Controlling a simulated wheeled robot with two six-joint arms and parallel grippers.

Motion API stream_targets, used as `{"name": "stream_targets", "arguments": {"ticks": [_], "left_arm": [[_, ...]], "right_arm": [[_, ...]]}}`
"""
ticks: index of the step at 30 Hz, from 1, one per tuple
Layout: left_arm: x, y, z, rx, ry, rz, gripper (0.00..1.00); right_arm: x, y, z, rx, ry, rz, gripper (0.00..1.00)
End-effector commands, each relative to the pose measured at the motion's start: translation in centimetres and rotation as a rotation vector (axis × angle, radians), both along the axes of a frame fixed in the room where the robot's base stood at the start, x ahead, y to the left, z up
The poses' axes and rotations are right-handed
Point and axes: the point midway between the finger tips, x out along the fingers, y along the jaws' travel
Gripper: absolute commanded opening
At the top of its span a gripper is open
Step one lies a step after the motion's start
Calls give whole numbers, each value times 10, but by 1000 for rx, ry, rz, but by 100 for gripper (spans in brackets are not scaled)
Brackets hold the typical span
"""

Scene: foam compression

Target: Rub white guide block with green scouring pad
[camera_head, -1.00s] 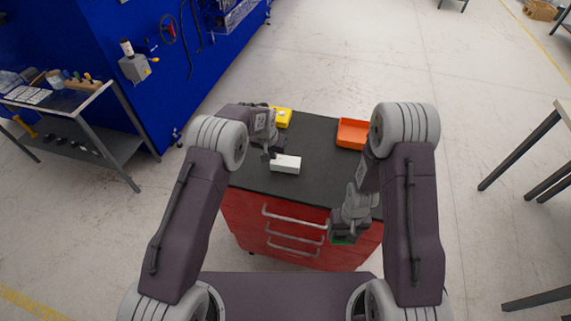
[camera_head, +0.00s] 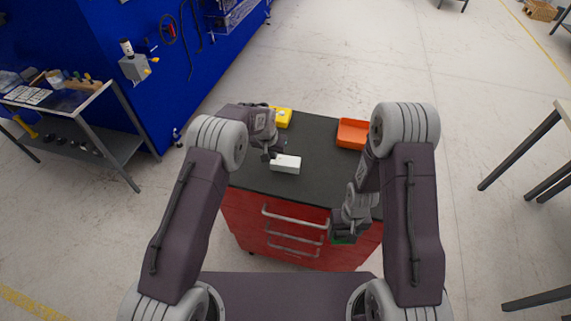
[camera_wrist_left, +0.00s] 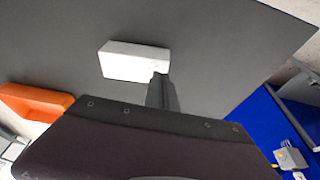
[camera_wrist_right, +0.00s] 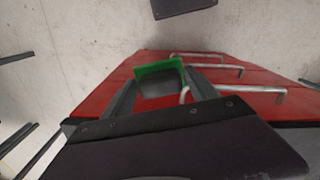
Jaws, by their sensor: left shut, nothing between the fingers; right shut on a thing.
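The white guide block (camera_head: 286,164) lies on the dark top of the red cabinet; it also shows in the left wrist view (camera_wrist_left: 134,62). My left gripper (camera_head: 268,155) is shut and empty, its fingertips at the block's left end in the head view. In the left wrist view its fingers (camera_wrist_left: 161,85) overlap the block's corner; I cannot tell whether they press on it. The green scouring pad (camera_wrist_right: 158,68) is between the fingers of my right gripper (camera_wrist_right: 162,92), which is shut on it. In the head view the right gripper hangs in front of the cabinet's front edge, the pad (camera_head: 343,239) mostly hidden below it.
An orange bin (camera_head: 352,133) stands at the back right of the cabinet top (camera_head: 318,150), and a yellow object (camera_head: 284,117) at the back left. The red drawers (camera_head: 270,235) with metal handles are below.

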Motion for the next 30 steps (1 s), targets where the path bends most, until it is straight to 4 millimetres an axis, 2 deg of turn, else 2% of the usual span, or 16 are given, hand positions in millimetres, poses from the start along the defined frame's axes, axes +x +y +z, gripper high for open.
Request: {"name": "stream_targets", "arguments": {"ticks": [18, 23, 30], "left_arm": [[0, 0, -10, 0, 0, 0, 0], [0, 0, -4, 0, 0, 0, 0], [0, 0, 20, 0, -1, 0, 0]], "right_arm": [[0, 0, -8, 0, 0, 0, 35], [0, 0, -3, 0, 0, 0, 35], [0, 0, 13, 0, 0, 0, 35]]}}
